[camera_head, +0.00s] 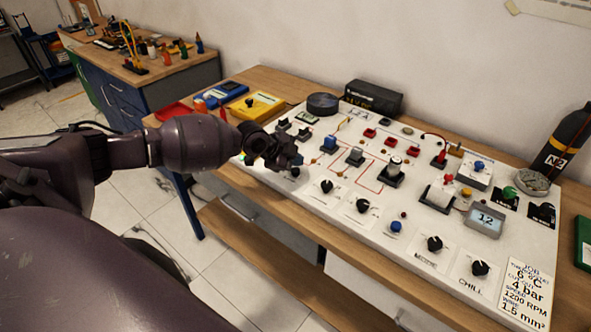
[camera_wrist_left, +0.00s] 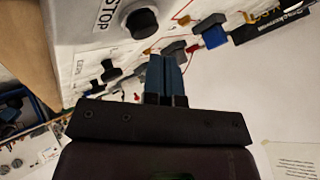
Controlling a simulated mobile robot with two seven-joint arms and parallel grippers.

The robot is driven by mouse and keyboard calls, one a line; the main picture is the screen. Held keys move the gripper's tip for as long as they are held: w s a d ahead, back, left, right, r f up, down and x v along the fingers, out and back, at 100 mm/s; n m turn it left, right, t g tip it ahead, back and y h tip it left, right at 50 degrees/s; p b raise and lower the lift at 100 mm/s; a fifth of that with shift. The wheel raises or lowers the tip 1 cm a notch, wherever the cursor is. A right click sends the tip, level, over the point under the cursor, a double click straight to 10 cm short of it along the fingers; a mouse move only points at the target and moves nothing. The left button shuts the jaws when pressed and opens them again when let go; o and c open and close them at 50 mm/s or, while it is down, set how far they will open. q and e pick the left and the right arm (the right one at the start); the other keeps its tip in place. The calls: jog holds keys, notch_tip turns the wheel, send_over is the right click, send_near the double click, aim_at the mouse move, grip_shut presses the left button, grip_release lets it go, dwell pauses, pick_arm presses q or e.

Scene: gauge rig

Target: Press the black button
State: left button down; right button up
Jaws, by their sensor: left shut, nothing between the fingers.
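A black round button (camera_wrist_left: 138,20) beside a STOP label (camera_wrist_left: 110,14) shows at the top of the left wrist view, on the white panel (camera_head: 270,180). In the head view a dark round spot at the panel's left front edge, just below my gripper, seems to be the same button; my gripper partly hides that area. My left gripper (camera_head: 293,161) is over the left end of the panel. Its blue fingers (camera_wrist_left: 165,80) are shut together with nothing between them. In the left wrist view they are apart from the button in the picture; contact cannot be told. My right gripper is not in view.
Black knobs (camera_head: 327,186) line the panel's front. A yellow meter (camera_head: 256,105) lies left of the panel. A black gas bottle (camera_head: 566,142) stands at the right.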

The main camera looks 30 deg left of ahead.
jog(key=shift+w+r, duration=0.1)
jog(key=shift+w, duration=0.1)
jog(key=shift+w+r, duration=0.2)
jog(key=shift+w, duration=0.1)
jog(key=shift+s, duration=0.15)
pick_arm(q)
jog(key=shift+f, duration=0.1)
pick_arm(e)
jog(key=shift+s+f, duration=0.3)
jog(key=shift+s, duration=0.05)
pick_arm(q)
jog(key=shift+f+b, duration=0.35)
jog(key=shift+b, duration=0.05)
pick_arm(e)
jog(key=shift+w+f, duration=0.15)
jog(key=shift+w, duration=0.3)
pick_arm(q)
jog(key=shift+f, duration=0.1)
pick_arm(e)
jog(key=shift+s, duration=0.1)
